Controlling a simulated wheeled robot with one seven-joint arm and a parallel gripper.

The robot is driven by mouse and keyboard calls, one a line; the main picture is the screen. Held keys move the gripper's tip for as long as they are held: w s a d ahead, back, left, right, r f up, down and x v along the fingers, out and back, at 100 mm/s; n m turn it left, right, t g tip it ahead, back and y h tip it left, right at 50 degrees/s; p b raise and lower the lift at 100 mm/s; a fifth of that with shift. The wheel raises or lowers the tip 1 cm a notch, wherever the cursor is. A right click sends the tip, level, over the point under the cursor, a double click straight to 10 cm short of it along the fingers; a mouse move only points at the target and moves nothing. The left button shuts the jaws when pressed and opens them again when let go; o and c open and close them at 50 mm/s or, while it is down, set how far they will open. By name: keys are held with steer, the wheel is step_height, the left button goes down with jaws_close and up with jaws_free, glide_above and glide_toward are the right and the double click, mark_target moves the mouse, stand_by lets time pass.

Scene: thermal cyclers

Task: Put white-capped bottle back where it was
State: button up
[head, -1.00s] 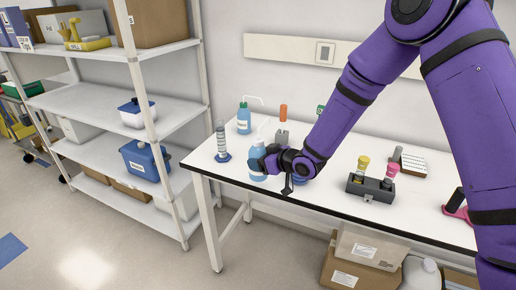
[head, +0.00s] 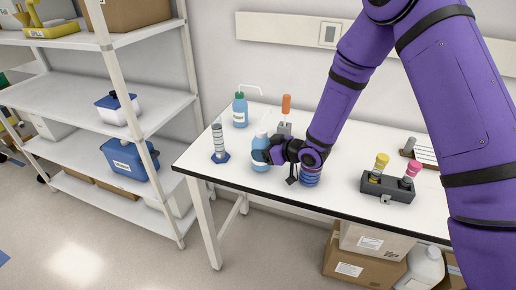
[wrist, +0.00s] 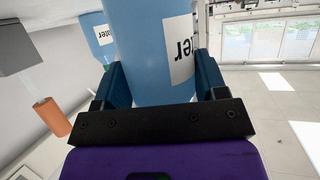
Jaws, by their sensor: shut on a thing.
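The white-capped bottle (head: 260,156) is a light blue wash bottle with a white label and a thin bent spout. My gripper (head: 270,153) is shut on its body from the right, and it stands roughly upright at the left part of the white table (head: 240,180). I cannot tell whether its base touches the table. In the wrist view the bottle's blue body (wrist: 150,45) is between the two fingers of my gripper (wrist: 160,85), its label partly hidden; its cap is out of that view.
A similar bottle with a green cap (head: 240,110) stands behind. A graduated cylinder (head: 219,145) is close on the left, an orange-handled tool in a grey block (head: 285,115) behind right, blue stacked rings (head: 310,176) to the right. A grey rack (head: 388,187) stands farther right.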

steer(key=shift+d+f, duration=0.1)
steer(key=shift+f, duration=0.15)
steer(key=shift+f, duration=0.1)
steer(key=o, duration=0.7)
steer(key=shift+c, duration=0.2)
steer(key=shift+s+d, duration=0.15)
steer(key=v, duration=1.1)
steer(key=shift+s+d+r, duration=0.15)
steer(key=shift+s+r, duration=0.05)
steer(key=shift+r, duration=0.15)
